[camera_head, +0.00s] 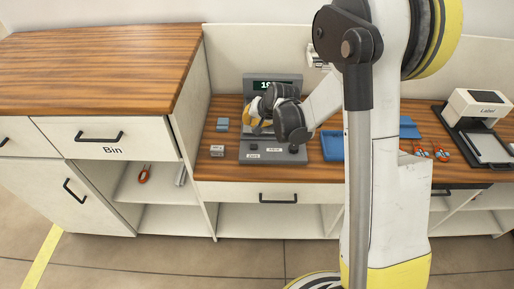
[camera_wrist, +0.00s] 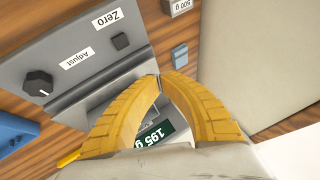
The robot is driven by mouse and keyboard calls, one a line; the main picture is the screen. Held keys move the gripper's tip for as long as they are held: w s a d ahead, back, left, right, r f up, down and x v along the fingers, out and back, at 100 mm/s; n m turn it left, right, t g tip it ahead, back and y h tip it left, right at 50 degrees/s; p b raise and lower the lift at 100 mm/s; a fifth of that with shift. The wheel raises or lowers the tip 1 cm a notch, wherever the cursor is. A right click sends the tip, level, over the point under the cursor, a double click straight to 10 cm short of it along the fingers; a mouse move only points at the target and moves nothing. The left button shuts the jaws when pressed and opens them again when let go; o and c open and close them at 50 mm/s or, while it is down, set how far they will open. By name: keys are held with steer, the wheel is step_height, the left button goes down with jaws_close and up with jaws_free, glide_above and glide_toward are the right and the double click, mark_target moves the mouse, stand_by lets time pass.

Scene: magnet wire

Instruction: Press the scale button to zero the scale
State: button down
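The grey scale (camera_head: 272,158) stands on the wooden counter; its lit display (camera_head: 273,86) is partly blocked by my arm. In the wrist view the scale (camera_wrist: 75,28) shows a small dark square button (camera_wrist: 121,41) beside the "Zero" label (camera_wrist: 100,20). A round black knob (camera_wrist: 39,84) is by the "Adjust" label (camera_wrist: 76,58). The display (camera_wrist: 154,134) reads 195 g. My gripper (camera_wrist: 158,77) has its yellow fingertips together, with nothing seen between them. It is over the scale, to the side of the button and apart from it in the picture; its height is unclear.
A blue block (camera_wrist: 179,57) and a 500 g weight (camera_wrist: 178,5) lie beside the scale. A blue tray (camera_head: 332,146) is right of the scale. A label machine (camera_head: 478,108) stands at the far right. A taller cabinet (camera_head: 95,65) rises on the left.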

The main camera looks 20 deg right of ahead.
steer(key=b, duration=0.7)
glide_toward(248, 143)
steer(key=x, duration=0.5)
steer(key=shift+w+a+r, duration=0.1)
steer(key=shift+w+r, duration=0.05)
steer(key=shift+w, duration=0.2)
stand_by(0.7)
steer(key=shift+f, duration=0.4)
steer(key=shift+f+b, duration=0.45)
steer(key=shift+b, duration=0.05)
stand_by(0.5)
steer(key=shift+r, duration=0.15)
steer(key=shift+r+p, duration=0.55)
steer(key=shift+r, duration=0.2)
steer(key=shift+r+p, duration=1.6)
steer(key=shift+r, duration=0.9)
